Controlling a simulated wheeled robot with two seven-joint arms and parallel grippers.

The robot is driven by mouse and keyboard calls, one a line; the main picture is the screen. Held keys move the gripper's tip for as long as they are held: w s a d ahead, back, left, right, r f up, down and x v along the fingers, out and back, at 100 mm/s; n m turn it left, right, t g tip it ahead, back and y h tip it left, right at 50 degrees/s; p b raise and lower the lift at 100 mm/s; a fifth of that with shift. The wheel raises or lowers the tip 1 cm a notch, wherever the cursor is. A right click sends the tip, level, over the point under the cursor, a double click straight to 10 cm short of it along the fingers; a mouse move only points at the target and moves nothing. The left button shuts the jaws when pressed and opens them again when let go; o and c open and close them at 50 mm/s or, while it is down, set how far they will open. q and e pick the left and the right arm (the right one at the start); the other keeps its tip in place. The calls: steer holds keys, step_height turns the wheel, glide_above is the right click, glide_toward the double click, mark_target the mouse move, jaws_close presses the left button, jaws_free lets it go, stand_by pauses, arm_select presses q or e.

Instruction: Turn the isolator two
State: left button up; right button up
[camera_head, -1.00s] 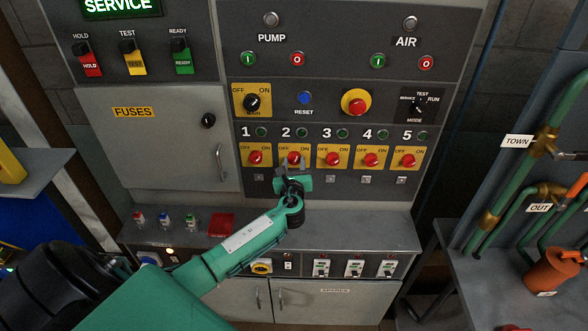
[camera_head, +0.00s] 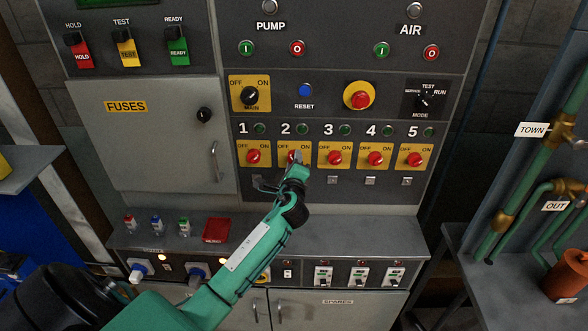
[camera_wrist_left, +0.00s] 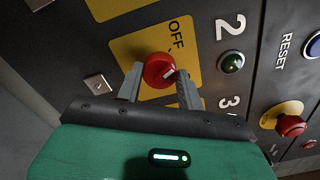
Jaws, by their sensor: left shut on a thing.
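Isolator two is a red rotary knob on a yellow OFF/ON plate below the number 2, in the head view (camera_head: 292,156) and the left wrist view (camera_wrist_left: 157,68). My left gripper (camera_head: 295,161) reaches it from below. In the wrist view its two grey fingers (camera_wrist_left: 159,82) stand on either side of the knob, shut on it. A white mark on the knob lies toward the right finger; OFF shows on the plate, and the ON side is partly hidden by that finger. A green lamp (camera_wrist_left: 232,62) sits beside the 2. My right gripper is not in view.
Isolator one (camera_head: 254,157) and isolator three (camera_head: 334,158) flank the knob closely, with more to the right. The MAIN switch (camera_head: 250,96) and red emergency button (camera_head: 359,97) are above. A grey ledge (camera_head: 330,235) juts out below the panel.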

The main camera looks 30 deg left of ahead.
arm_select(q)
steer(key=shift+n+b, duration=0.85)
steer(key=shift+n, duration=0.65)
steer(key=o, duration=1)
steer(key=b+v, duration=0.3)
steer(key=v, duration=1)
steer(key=shift+s+d, duration=0.15)
steer(key=shift+s, duration=0.25)
